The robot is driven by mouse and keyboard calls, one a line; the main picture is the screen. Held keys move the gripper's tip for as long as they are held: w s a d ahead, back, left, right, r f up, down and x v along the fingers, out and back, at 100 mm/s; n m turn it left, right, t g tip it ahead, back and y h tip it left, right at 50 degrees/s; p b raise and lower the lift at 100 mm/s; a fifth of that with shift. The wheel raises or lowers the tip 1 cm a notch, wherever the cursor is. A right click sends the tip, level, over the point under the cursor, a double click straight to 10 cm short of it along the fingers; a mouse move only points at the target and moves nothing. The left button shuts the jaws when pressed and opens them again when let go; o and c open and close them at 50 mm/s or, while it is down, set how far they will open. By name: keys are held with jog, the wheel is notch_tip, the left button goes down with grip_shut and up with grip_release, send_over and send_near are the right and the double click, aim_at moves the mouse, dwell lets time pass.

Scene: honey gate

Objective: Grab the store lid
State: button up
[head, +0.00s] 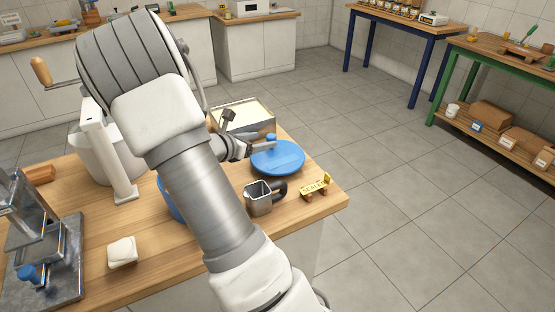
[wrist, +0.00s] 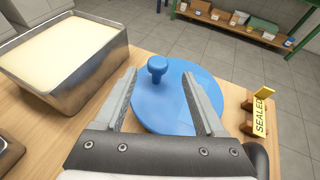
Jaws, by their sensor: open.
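The store lid is a round blue disc with a blue knob. It lies on the wooden table near its far right corner in the head view (head: 285,160). In the wrist view the lid (wrist: 178,108) sits ahead, with its knob (wrist: 157,68) standing up beyond the fingertips. My gripper (wrist: 160,75) is open, one finger on each side of the knob's line, above the lid. Nothing is between the fingers. In the head view my arm hides part of the table, and the gripper (head: 262,146) shows at the lid's left edge.
A metal tray of pale contents (wrist: 65,55) stands left of the lid. A yellow "SEALED" sign (wrist: 259,112) is to its right. A metal jug with a dark handle (head: 260,197) stands in front. Another blue round thing (head: 172,196) is partly hidden by my arm.

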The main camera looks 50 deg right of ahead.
aim_at(268, 138)
jog(key=shift+b+x, duration=0.65)
jog(key=shift+x, duration=2.3)
jog(key=shift+w+r, duration=0.1)
jog(key=shift+w, duration=0.05)
grip_shut()
